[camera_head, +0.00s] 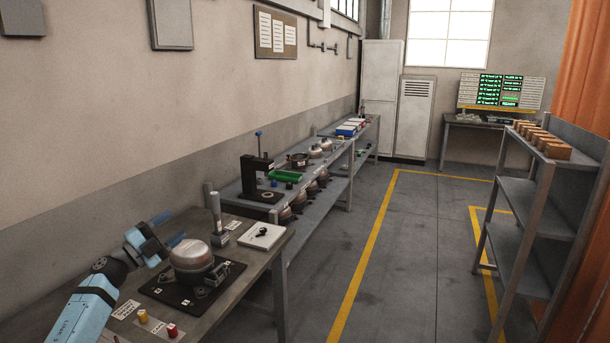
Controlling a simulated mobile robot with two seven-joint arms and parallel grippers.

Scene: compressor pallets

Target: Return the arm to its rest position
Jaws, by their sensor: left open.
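My left arm comes in from the lower left in the head view. Its gripper (167,230) has two blue fingers spread apart, with nothing seen between them. It is above the near workbench (258,265), just left of and above a silver domed compressor (191,254). I cannot tell whether the gripper touches the compressor; they appear apart. The compressor sits on a black fixture plate (160,291). My right gripper is not in view.
A grey upright tool (218,222) and a white pad with a black item (262,236) stand behind the compressor. Yellow (142,316) and red (172,330) pieces lie in front. A black press (260,178) stands farther back. A shelf rack (533,206) is right; the floor between is clear.

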